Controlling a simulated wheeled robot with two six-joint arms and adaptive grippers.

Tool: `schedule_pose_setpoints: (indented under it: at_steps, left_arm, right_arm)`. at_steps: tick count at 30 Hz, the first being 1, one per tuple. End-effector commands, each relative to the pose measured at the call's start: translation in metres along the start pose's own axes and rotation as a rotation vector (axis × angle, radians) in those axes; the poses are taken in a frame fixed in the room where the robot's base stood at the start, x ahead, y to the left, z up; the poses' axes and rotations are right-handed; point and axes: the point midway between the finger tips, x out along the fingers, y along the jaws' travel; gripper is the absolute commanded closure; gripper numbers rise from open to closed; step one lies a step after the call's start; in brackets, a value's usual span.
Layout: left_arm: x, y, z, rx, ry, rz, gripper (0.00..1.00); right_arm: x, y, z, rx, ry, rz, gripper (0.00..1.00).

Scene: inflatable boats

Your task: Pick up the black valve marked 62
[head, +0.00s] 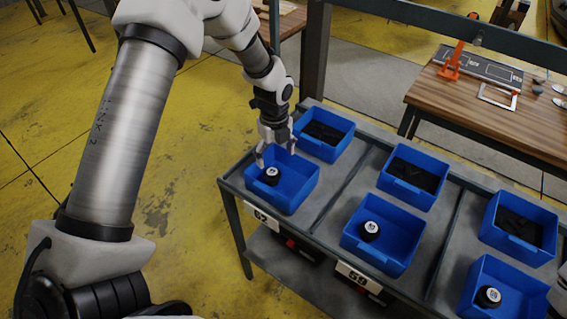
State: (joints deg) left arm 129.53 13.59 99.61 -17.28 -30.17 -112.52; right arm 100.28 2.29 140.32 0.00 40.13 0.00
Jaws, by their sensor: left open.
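The black valve (270,176) with a pale round top lies in the front left blue bin (300,197), above the shelf label 62 (262,219). Any number on the valve itself is too small to read. My left gripper (276,158) is open over the back of this bin, its fingers pointing down. It is just above and behind the valve, and I see nothing between its fingers. Whether a finger touches the bin or the valve I cannot tell. My right gripper is not in view.
A similar black valve sits in the middle bin (348,238) above label 59 (358,277), another in the right front bin (470,300). Back bins (330,155) hold dark pieces. Metal dividers (345,192) separate the columns. A wooden table (470,105) with tools stands behind.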

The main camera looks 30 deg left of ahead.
Motion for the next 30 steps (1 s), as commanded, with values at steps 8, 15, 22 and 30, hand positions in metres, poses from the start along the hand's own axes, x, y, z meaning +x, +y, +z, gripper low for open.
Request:
schedule_pose_setpoints:
  at_steps: [8, 15, 22, 30]
  left_arm:
    - [0.036, 0.005, 0.002, 0.000, 0.003, 0.005, 0.18]
    - [0.073, 0.006, 0.004, 0.000, 0.001, 0.002, 0.18]
    - [0.075, 0.006, 0.004, 0.000, 0.001, 0.001, 0.28]
    - [0.075, 0.006, 0.004, 0.000, 0.001, 0.001, 0.83]
  right_arm:
    - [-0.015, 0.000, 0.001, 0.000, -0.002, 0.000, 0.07]
    - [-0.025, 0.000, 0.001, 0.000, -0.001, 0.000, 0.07]
    - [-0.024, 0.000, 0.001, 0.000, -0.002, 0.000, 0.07]
    - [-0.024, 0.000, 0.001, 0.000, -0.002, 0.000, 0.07]
